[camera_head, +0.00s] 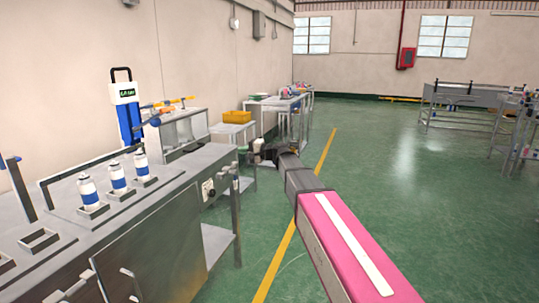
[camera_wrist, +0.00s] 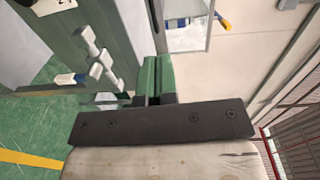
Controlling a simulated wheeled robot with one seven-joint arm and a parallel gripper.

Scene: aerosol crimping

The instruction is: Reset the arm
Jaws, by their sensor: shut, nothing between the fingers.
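My pink and grey arm reaches forward from the lower right in the head view. It ends in my dark gripper (camera_head: 256,150), held in the air beyond the right end of the metal workbench (camera_head: 150,225). In the wrist view the fingers of my gripper (camera_wrist: 156,75) stand side by side, shut and empty. Details of the fingertips are small and partly hidden in the head view.
Several white and blue cans, one of them the leftmost can (camera_head: 88,190), stand in square holders on the workbench. A blue device (camera_head: 128,115) and a yellow bin (camera_head: 237,117) are behind. Green floor (camera_head: 370,190) is open to the right.

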